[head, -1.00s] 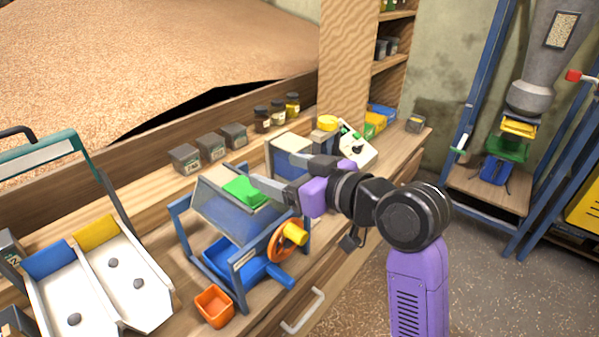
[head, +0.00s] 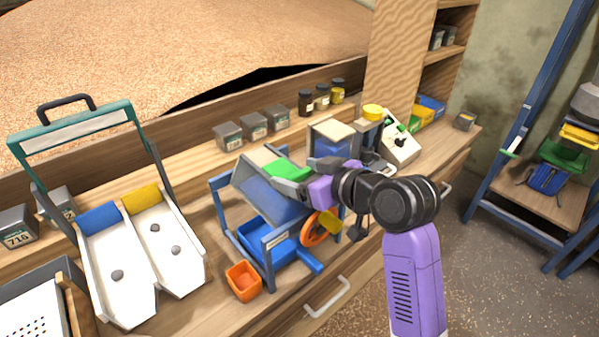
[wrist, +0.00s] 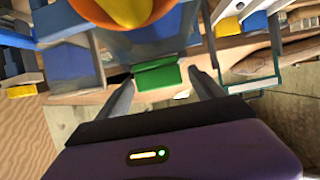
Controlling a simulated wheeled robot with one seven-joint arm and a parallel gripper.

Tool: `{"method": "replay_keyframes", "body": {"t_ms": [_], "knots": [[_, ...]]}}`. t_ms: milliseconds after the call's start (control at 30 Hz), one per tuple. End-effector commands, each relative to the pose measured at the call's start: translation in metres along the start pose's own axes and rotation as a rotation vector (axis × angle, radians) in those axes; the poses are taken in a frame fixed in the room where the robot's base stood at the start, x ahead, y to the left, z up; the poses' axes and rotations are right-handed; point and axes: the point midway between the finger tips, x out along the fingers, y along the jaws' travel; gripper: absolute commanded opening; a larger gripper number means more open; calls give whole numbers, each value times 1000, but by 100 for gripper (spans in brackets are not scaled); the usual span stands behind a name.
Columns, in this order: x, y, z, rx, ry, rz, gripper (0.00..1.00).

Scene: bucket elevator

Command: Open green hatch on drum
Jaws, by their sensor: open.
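The drum (head: 262,192) is a blue-grey box-like body in a blue frame on the bench. The green hatch (head: 287,170) is on its upper side. My gripper (head: 283,182) is at the hatch, coming from the right. In the wrist view the green hatch (wrist: 157,75) lies ahead between the open fingers of my gripper (wrist: 160,84), with a gap on each side. I cannot tell whether the fingers touch it.
An orange cup (head: 243,281) stands in front of the drum frame. A white two-channel tray (head: 145,245) with a teal handle is at left. Small grey boxes (head: 253,127) and jars (head: 321,98) line the back ledge. A white control box (head: 402,142) stands right of the drum.

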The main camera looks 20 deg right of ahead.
Motion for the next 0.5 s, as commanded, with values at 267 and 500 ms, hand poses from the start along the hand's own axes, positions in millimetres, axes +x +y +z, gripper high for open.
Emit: {"method": "replay_keyframes", "body": {"t_ms": [267, 500], "knots": [[0, 0, 0, 0, 0, 0, 62], [0, 0, 0, 0, -1, 0, 14]]}}
